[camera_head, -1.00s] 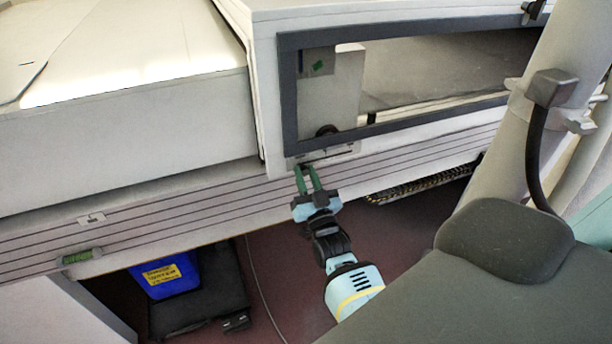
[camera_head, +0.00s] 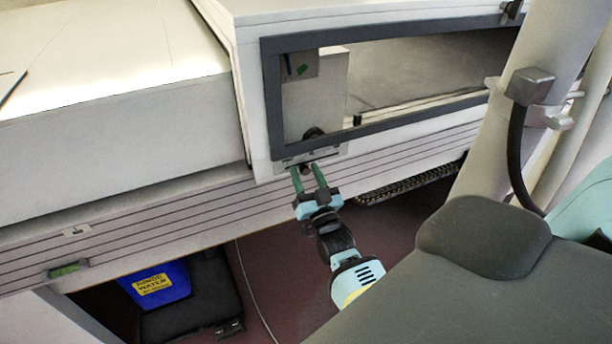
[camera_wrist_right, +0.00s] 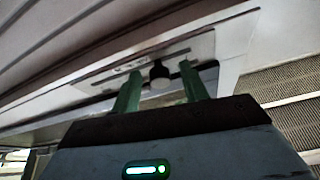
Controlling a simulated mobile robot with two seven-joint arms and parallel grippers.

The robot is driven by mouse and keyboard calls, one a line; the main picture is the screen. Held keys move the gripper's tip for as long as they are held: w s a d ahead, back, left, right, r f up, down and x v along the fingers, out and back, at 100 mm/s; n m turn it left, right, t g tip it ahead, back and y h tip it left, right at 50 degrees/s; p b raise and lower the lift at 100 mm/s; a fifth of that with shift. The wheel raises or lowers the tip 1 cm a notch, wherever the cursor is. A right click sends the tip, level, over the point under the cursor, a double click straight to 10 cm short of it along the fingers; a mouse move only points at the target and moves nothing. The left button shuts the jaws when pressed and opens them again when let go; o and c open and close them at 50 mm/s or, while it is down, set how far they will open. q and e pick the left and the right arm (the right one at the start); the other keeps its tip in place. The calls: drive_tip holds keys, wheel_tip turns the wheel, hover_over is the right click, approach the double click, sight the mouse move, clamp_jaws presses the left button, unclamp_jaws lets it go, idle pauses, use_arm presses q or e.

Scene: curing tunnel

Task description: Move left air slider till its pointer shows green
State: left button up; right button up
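The air slider's dark knob (camera_head: 306,168) sits on a pale slotted plate (camera_head: 328,156) under the tunnel window. It also shows in the right wrist view (camera_wrist_right: 158,72). A small panel behind the window (camera_head: 303,62) bears a green mark (camera_head: 302,70) and a thin dark line that may be the pointer; it is too small to be sure. My right gripper (camera_head: 307,177) is open, its green fingers on either side of the knob. In the right wrist view the fingers (camera_wrist_right: 160,88) show a gap to the knob. My left gripper is out of view.
A dark frame (camera_head: 390,127) surrounds the window. A dark round part (camera_head: 313,133) shows inside it. A level with green fluid (camera_head: 68,270) is on the lower left rail. A blue bin (camera_head: 160,284) stands underneath. A pale pipe (camera_head: 500,145) rises at right.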

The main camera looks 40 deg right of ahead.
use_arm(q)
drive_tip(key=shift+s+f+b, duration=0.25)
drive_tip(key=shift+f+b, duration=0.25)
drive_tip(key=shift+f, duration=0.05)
use_arm(e)
drive_tip(key=v, duration=0.7)
drive_tip(key=shift+s, duration=0.4)
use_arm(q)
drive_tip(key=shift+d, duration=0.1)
use_arm(e)
drive_tip(key=shift+a+f, duration=0.1)
